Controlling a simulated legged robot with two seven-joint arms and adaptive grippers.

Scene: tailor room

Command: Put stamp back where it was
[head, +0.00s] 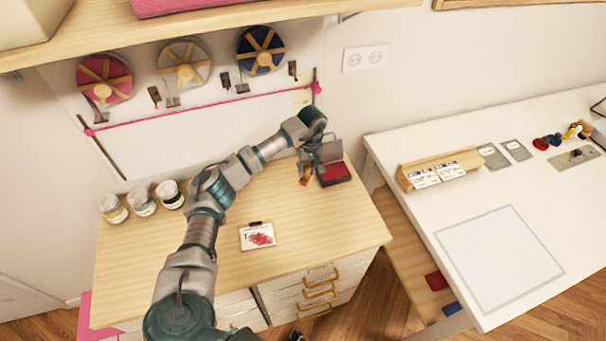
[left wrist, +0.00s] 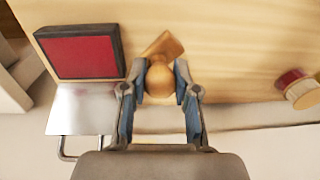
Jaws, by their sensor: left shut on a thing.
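The stamp (left wrist: 160,82) is wooden with a round knob and a brown base. In the left wrist view its knob sits between the two fingers of my left gripper (left wrist: 161,75), which is shut on it. In the head view the stamp (head: 305,178) shows small below my left gripper (head: 306,164), over the right back part of the wooden desk. I cannot tell whether its base touches the desk. An open ink pad (head: 335,174) with a red surface is just right of the stamp; it also shows in the left wrist view (left wrist: 82,57). My right gripper is not in view.
Several jars (head: 142,203) stand at the desk's back left. A small card (head: 257,236) lies on the wooden desk (head: 330,225). A white table (head: 400,141) at right holds a wooden card holder (head: 405,180), grey plates and small colored-handled stamps (head: 553,139). The front right of the desk is clear.

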